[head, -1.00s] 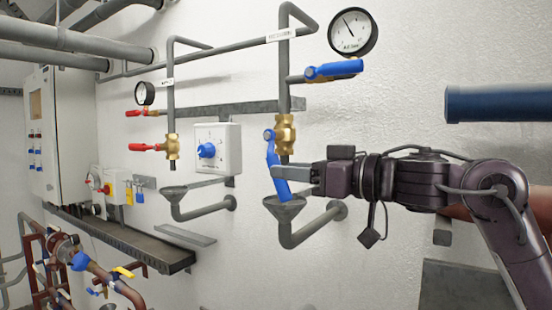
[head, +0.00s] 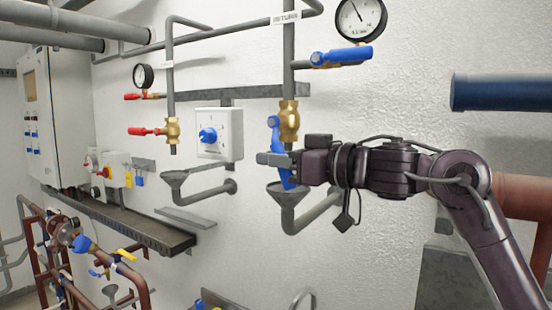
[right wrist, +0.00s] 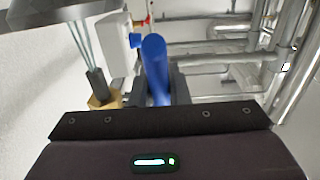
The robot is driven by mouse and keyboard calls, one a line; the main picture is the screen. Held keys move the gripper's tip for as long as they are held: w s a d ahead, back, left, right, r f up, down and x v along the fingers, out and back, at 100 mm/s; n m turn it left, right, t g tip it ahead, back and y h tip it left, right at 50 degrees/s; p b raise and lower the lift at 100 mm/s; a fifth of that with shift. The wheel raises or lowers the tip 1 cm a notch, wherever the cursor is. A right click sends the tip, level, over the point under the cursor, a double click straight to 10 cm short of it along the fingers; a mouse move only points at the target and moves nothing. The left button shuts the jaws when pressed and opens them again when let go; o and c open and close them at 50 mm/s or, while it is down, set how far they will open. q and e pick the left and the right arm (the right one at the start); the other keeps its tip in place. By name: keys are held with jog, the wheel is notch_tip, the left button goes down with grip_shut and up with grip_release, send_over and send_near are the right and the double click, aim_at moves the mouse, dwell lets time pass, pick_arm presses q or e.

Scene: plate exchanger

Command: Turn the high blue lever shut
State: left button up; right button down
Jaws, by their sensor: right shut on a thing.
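A blue lever (head: 274,135) hangs steeply down beside a brass valve (head: 289,121) on the grey pipe under the "RETURN" label. My right gripper (head: 275,160) is shut on this lever around its middle, with the lever's lower end showing below the fingers. In the right wrist view the lever (right wrist: 155,65) stands between the fingers, its end toward the camera. A second blue lever (head: 342,55) sits higher, under the large gauge (head: 360,17), nearly horizontal and untouched. My left gripper is not in view.
A grey funnel drain (head: 287,205) is just below the held lever. A white box with a blue knob (head: 220,133) and a red-levered brass valve (head: 172,130) are to the left. A thick blue pipe (head: 500,92) juts out at right above my arm.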

aim_at(286, 153)
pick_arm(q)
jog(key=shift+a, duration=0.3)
pick_arm(e)
jog(key=shift+d, duration=0.1)
jog(key=shift+s+d+r+g+h, duration=0.2)
jog(key=shift+g+h, duration=0.1)
jog(key=shift+h, duration=0.1)
jog(key=d+g+h, duration=0.1)
jog(key=s+r+g+h, duration=0.1)
jog(key=h, duration=0.1)
jog(key=shift+d+g+h, duration=0.3)
jog(key=shift+d, duration=0.05)
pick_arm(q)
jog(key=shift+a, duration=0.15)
pick_arm(e)
jog(key=shift+s+d+r+g+h, duration=0.2)
jog(key=shift+r+g+h, duration=0.1)
jog(key=shift+h, duration=0.2)
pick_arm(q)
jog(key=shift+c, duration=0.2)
pick_arm(e)
jog(key=shift+f, duration=0.1)
